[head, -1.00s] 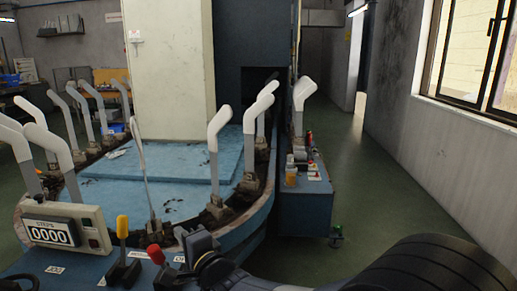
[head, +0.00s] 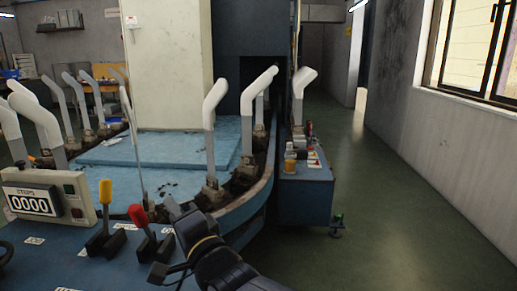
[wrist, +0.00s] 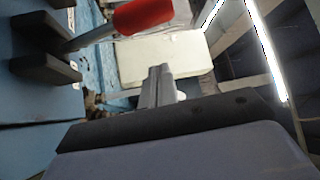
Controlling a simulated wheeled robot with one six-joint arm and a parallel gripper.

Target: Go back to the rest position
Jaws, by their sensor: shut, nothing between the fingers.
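My gripper (head: 172,204) is over the front edge of the blue machine, just right of the red-knobbed lever (head: 138,216). In the wrist view my gripper's fingers (wrist: 158,78) are together with nothing between them. The red knob (wrist: 143,14) shows large at the top of the wrist view, apart from the fingers. My dark wrist and arm run down to the bottom edge of the head view.
A yellow-knobbed lever (head: 105,192) and a counter box (head: 36,203) reading 0000 stand on the console at left. Several white sock forms (head: 210,120) ring the blue deck. A blue cart (head: 306,195) stands right of the machine. The floor (head: 400,230) at right is clear.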

